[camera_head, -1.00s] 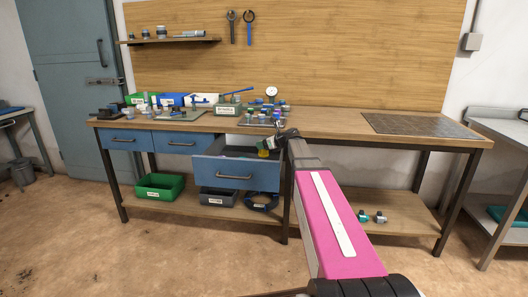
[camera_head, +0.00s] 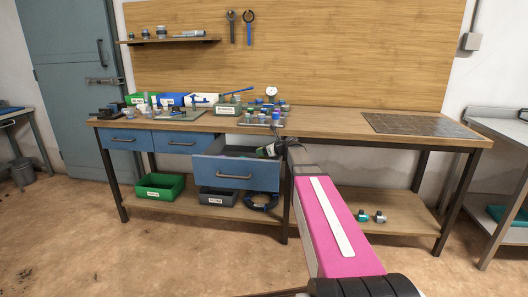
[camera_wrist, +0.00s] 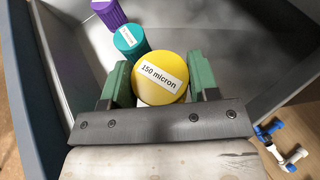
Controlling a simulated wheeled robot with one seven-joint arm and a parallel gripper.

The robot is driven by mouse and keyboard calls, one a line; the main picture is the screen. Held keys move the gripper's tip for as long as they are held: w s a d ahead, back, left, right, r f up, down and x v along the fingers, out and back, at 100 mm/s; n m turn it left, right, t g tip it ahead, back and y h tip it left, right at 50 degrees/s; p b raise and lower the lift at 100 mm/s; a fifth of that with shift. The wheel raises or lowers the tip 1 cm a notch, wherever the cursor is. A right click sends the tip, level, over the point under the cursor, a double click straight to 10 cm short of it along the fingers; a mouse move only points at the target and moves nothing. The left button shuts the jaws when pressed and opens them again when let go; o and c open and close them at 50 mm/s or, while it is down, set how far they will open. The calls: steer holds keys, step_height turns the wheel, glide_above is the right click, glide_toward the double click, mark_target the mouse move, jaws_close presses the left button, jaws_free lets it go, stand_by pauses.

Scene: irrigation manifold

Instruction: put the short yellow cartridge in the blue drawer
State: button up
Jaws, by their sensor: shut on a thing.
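The yellow cartridge (camera_wrist: 158,88) with a "150 micron" label is between the green fingers of my gripper (camera_wrist: 158,84) in the wrist view; the gripper is shut on it. A teal cartridge (camera_wrist: 130,41) and a purple cartridge (camera_wrist: 108,13) lie in a line beyond it, inside the grey-walled drawer. The open blue drawer (camera_head: 235,174) is pulled out under the bench top in the head view. My gripper (camera_head: 268,151) is at the drawer's right rear part, and the yellow cartridge is hidden there. Whether the cartridge touches the drawer floor cannot be told.
Two more blue drawers (camera_head: 124,141) are shut at the left. The bench top (camera_head: 330,122) carries several small parts and bins above the open drawer. A green bin (camera_head: 160,187) and a grey bin (camera_head: 218,197) stand on the lower shelf. Blue and white fittings (camera_wrist: 281,145) show outside the drawer.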

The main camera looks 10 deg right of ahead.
steer(key=o, duration=1)
steer(key=shift+s+f, duration=0.15)
steer(key=shift+f, duration=0.5)
steer(key=shift+c, duration=0.2)
steer(key=shift+r, duration=0.5)
steer(key=v, duration=1.2)
steer(key=shift+r, duration=0.35)
